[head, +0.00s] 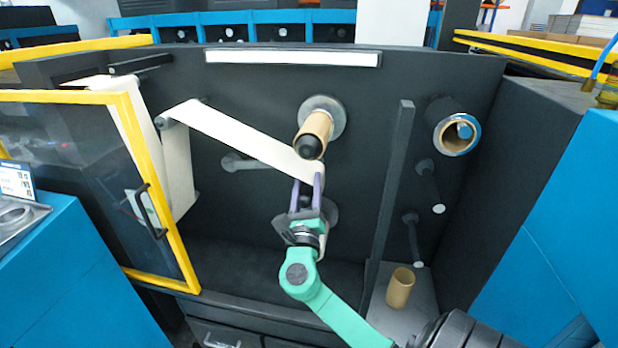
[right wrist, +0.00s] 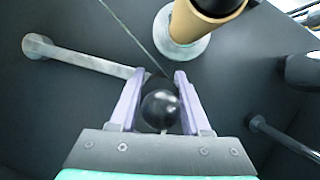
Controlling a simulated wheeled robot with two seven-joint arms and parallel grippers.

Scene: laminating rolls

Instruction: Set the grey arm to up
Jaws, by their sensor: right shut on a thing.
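The grey arm (head: 240,163) runs from its pivot on the dark panel rightward to my right gripper, sloping slightly down. The right wrist view shows the grey arm (right wrist: 85,56) too, its far end passing behind the left fingertip. My right gripper (head: 307,181) has its pale purple fingers around a black rounded end (right wrist: 160,108), shut on it at the grey arm's far end. The exact contact is partly hidden by the fingers. A white web (head: 240,137) slopes down from the upper left to this spot. My left gripper is out of view.
A cardboard core on a black-tipped spindle (head: 312,135) sticks out just above my right gripper. A yellow-framed door (head: 130,100) stands open at left. An upright dark bar (head: 391,190) and another core (head: 452,128) are at right. A loose core (head: 400,287) stands below.

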